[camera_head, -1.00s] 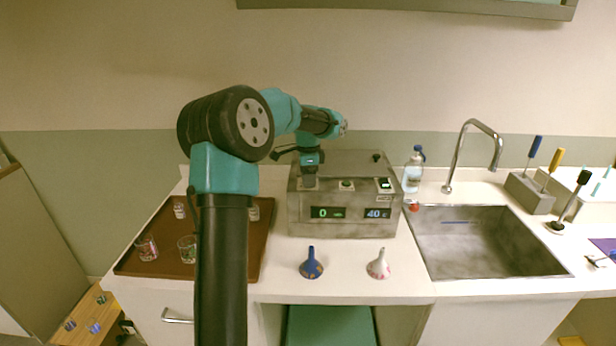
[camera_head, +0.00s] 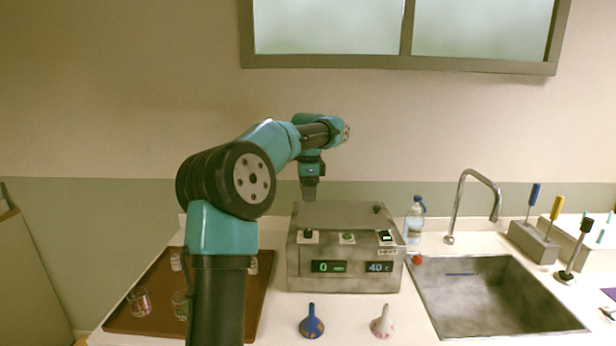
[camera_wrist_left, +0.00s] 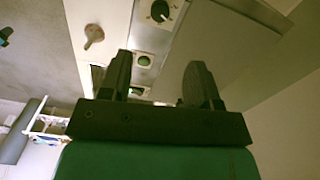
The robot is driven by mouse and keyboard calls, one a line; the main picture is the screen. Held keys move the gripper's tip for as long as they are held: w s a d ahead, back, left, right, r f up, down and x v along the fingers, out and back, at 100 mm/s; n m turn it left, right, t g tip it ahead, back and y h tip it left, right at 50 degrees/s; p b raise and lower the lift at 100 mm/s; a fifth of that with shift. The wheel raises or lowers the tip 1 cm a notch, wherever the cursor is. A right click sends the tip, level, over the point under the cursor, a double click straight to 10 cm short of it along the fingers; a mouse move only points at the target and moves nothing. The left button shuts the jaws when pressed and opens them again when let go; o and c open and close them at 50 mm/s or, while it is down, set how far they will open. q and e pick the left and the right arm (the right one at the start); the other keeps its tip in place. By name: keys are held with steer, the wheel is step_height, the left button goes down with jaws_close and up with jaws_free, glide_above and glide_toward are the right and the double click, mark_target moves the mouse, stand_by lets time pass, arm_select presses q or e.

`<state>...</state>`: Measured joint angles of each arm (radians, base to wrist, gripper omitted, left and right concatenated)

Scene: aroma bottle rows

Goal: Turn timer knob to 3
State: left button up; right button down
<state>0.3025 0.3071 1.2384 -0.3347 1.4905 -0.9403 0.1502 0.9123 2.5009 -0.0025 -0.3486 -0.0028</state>
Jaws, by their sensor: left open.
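The timer knob (camera_head: 308,236) is a small black knob at the left of the metal machine's (camera_head: 340,280) top front edge, above a green display (camera_head: 328,267) reading 0 min. In the left wrist view the knob (camera_wrist_left: 160,12) is a black dial near the top, past the fingertips. My left gripper (camera_head: 311,197) hangs fingers down above the machine, clear of the knob. In the left wrist view its two fingers (camera_wrist_left: 160,63) are apart with nothing held between them. My right gripper is not in view.
A green button (camera_head: 347,238) and a switch (camera_head: 386,237) stand right of the knob; a second display (camera_head: 379,267) reads 40. Blue (camera_head: 311,324) and white (camera_head: 382,323) funnels stand in front. A brown tray (camera_head: 222,325) lies left, a bottle (camera_head: 415,222) and sink (camera_head: 490,290) right.

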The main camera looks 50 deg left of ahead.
arm_select(q)
steer(key=shift+r, duration=2.3)
